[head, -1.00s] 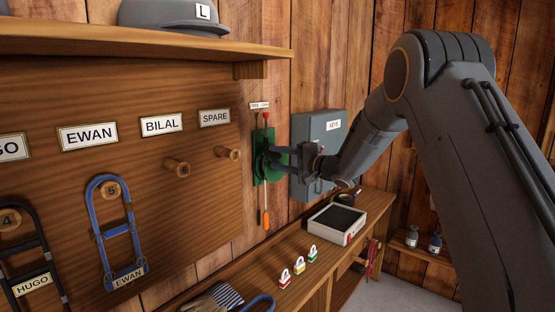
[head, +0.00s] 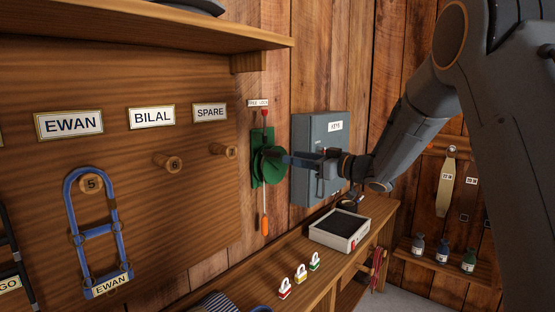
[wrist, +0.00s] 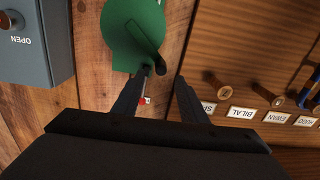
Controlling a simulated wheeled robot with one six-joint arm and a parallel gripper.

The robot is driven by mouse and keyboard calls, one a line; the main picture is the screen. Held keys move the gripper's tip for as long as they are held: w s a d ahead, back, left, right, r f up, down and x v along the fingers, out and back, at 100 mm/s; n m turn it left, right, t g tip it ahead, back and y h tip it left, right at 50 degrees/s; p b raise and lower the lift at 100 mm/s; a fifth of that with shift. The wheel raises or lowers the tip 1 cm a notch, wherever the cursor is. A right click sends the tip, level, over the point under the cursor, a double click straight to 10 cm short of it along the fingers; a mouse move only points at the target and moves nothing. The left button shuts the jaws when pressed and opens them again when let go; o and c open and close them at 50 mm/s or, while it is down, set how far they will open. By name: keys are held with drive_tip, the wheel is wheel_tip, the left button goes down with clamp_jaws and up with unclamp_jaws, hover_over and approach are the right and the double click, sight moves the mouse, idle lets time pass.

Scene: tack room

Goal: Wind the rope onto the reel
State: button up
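The green reel (head: 271,166) is mounted on the plank wall on a green backplate (head: 256,149). In the wrist view the reel (wrist: 122,28) shows as a round disc with a dark green crank arm (wrist: 143,38) ending in a dark knob (wrist: 160,68). My gripper (head: 287,160) is at the reel's right side. In the wrist view my gripper (wrist: 162,74) is open, with the knob between or just beyond its fingertips; contact is unclear. A thin line with an orange handle (head: 265,225) hangs below the reel. Whether rope lies on the reel is hidden.
A grey key box (head: 319,145) is close on the right. A pegboard (head: 150,215) is on the left.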

sight(279, 155)
drive_tip(key=shift+p+x, duration=1.2)
drive_tip(key=shift+x, duration=2.65)
clamp_jaws()
